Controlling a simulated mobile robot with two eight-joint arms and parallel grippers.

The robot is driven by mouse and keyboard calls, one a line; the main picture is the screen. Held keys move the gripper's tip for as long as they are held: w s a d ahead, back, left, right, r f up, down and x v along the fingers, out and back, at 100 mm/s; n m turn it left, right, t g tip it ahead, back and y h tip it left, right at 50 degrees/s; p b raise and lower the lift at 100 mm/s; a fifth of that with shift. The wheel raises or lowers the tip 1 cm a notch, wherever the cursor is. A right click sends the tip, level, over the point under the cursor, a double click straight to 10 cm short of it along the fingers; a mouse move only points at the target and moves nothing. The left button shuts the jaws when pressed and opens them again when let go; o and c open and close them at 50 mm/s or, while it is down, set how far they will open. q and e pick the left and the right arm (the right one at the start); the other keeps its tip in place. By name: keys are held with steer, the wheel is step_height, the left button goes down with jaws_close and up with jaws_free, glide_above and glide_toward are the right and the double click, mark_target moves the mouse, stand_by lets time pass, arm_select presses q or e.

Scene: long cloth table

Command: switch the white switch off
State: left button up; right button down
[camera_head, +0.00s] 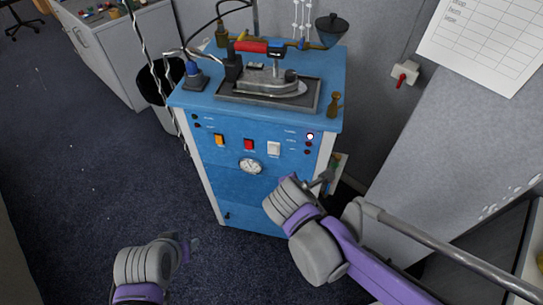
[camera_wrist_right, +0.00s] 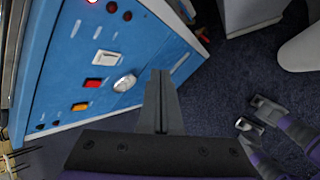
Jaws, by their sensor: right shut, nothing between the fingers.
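The white switch (camera_head: 273,148) is on the upper front panel of the blue cabinet (camera_head: 262,190), right of a red and an orange switch. It also shows in the right wrist view (camera_wrist_right: 106,58); which way it is tilted is hard to tell. A small lamp (camera_head: 310,136) on the panel's right glows. My right gripper (camera_head: 326,178) is shut and empty, in front of the panel, below and right of the white switch. Its closed fingers (camera_wrist_right: 161,76) are apart from the switch in the wrist view. My left gripper (camera_head: 190,243) is low over the floor; its fingers (camera_wrist_right: 256,115) stand apart, with nothing seen between them.
A red switch (camera_head: 248,144), an orange switch (camera_head: 219,140) and a round dial (camera_head: 251,166) are close to the white switch. An iron (camera_head: 268,82) rests on a tray on the cabinet top. A grey wall stands to the right.

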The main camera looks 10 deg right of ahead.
arm_select(q)
steer(key=shift+s+f+b, duration=0.2)
steer(key=shift+f+b, duration=0.1)
steer(key=shift+f, duration=0.25)
steer(key=shift+s+f+b, duration=0.15)
steer(key=shift+f+b, duration=0.15)
steer(key=shift+f, duration=0.2)
arm_select(e)
steer(key=w+a+n+t, duration=0.2)
steer(key=w+a+n, duration=0.2)
steer(key=a+n, duration=0.4)
steer(key=n, duration=0.3)
steer(key=shift+w+a+f+t, duration=0.2)
steer(key=shift+w+a+t, duration=0.1)
steer(key=shift+w+a, duration=0.1)
steer(key=shift+d+h, duration=0.1)
steer(key=shift+h, duration=0.2)
glide_toward(274, 151)
steer(key=x, duration=0.5)
steer(key=shift+s+f, duration=0.15)
steer(key=shift+w+d, duration=0.1)
steer(key=shift+w, duration=0.35)
arm_select(q)
steer(key=shift+w+r, duration=0.15)
steer(key=shift+r, duration=0.2)
